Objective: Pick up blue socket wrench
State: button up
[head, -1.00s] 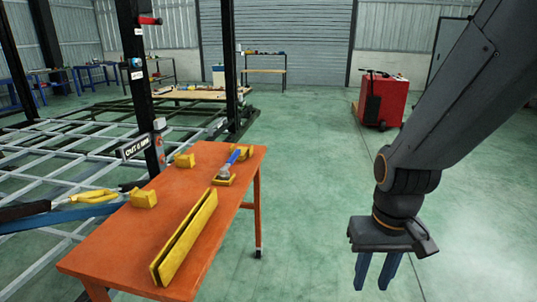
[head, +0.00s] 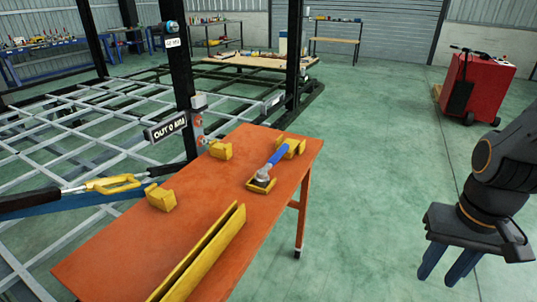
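The blue socket wrench (head: 277,156) lies on the orange table (head: 190,228), toward its far right end. Its blue handle points up and right, and its grey head rests on or in a small yellow holder (head: 261,184); I cannot tell which. The far end of the handle is beside another yellow block (head: 291,147). My gripper (head: 448,276) hangs at the lower right, over the floor and well apart from the table. Its two blue fingers point down with a gap between them, and nothing shows between them.
A long yellow channel (head: 205,252) lies along the table's front. Yellow blocks (head: 161,198) sit along the left edge. A black post (head: 180,75) with a sign (head: 166,128) and a grey trailer frame (head: 60,140) stand left. A red cabinet (head: 478,88) stands back right. Floor between is clear.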

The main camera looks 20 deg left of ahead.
aim_at(262, 180)
jog(key=u, duration=0.7)
jog(key=i, duration=1)
jog(key=u, duration=0.95)
